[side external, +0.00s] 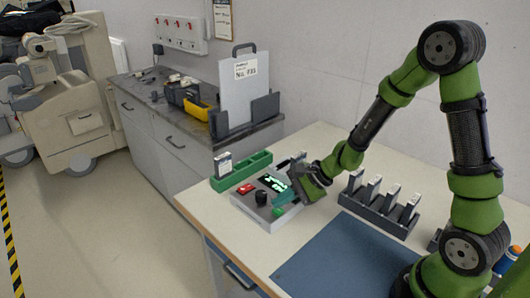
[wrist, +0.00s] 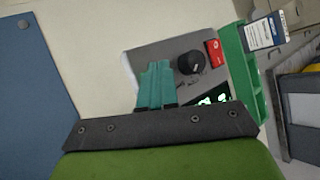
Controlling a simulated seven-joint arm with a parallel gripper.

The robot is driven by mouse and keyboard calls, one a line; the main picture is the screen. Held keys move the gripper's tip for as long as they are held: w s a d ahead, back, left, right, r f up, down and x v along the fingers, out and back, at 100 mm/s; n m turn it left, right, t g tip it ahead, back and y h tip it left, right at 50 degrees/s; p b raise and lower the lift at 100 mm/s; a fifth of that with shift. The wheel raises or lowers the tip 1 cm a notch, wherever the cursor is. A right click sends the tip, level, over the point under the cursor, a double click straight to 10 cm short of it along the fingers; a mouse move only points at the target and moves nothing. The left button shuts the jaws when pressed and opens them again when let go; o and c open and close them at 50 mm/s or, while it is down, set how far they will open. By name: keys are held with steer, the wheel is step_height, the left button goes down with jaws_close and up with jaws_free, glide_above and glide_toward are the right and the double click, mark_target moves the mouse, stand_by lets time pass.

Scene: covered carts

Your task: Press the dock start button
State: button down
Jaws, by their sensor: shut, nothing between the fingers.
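The dock is a grey box with a sloped top (side external: 244,201) near the table's left edge. It carries a red rocker switch (side external: 246,188), a black knob (side external: 261,198), a lit green display (side external: 272,183) and a round green button (side external: 278,212) at its near right corner. My gripper (side external: 276,203) is shut and empty, its teal fingers tilted down over the dock close to the green button; I cannot tell whether they touch it. In the wrist view the closed fingers (wrist: 156,66) lie over the panel (wrist: 150,54) beside the knob (wrist: 190,62), and the button is hidden.
A green tray (side external: 246,170) with one upright module (side external: 222,165) stands behind the dock. A dark rack (side external: 372,212) with several modules stands to the right. A blue mat (side external: 345,262) lies in front, bare. A counter (side external: 165,120) with a yellow-and-black bin stands beyond.

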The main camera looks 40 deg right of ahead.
steer(key=shift+f, duration=0.4)
steer(key=shift+r, duration=0.1)
stand_by(0.5)
steer(key=shift+r, duration=0.75)
steer(key=shift+r, duration=2.5)
step_height(320, 180, up, 7)
glide_above(282, 210)
